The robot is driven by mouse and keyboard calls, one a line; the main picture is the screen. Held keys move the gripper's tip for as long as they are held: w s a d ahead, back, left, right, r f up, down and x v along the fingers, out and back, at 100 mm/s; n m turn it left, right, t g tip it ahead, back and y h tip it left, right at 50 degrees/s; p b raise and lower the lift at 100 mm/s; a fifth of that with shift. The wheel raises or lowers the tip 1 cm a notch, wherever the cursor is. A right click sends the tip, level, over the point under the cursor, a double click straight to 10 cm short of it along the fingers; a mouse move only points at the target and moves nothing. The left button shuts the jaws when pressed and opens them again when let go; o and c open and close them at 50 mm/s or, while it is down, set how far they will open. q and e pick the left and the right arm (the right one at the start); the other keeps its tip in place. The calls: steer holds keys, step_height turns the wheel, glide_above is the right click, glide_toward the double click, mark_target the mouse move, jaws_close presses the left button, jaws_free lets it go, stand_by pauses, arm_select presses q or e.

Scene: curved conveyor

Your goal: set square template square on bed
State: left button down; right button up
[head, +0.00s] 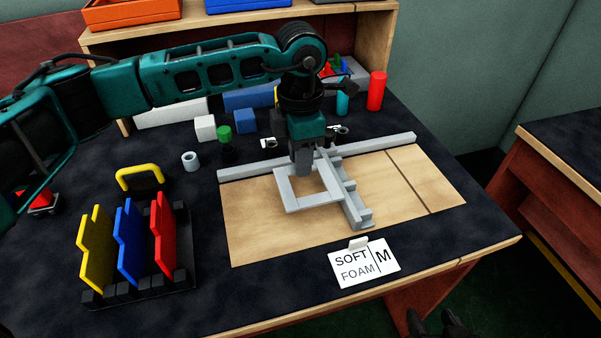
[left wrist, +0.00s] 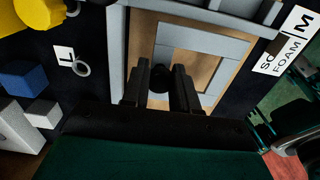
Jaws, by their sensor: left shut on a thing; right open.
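The square template is a light grey open square frame (head: 318,203). It is over the left-middle part of the bed, a pale wooden board (head: 245,225), just left of a grey stepped bar (head: 357,212). A long grey rail (head: 375,144) runs along the bed's back edge. My left gripper (head: 302,170) points down and is shut on the template's back side. I cannot tell whether the template rests on the board or hangs slightly above it. The dark fingertips of my right gripper (head: 433,322) show at the bottom edge, apart and empty, away from the bed.
A black rack (head: 140,292) with yellow, blue and red plates stands at the left. A "SOFT FOAM M" card (head: 364,262) lies in front of the bed. Blocks and cylinders, including a red one (head: 376,91), stand behind. The bed's right part is clear.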

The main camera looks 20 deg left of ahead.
mark_target(300, 186)
arm_select(q)
step_height(300, 186, down, 4)
steer(key=shift+f+b, duration=0.1)
steer(key=shift+b, duration=0.2)
steer(key=shift+f, duration=0.2)
steer(key=c, duration=0.9)
jaws_free()
steer(key=shift+r, duration=0.1)
steer(key=shift+o, duration=0.2)
steer(key=shift+r, duration=0.55)
step_height(300, 186, up, 11)
steer(key=shift+r+p, duration=0.1)
steer(key=shift+p, duration=0.85)
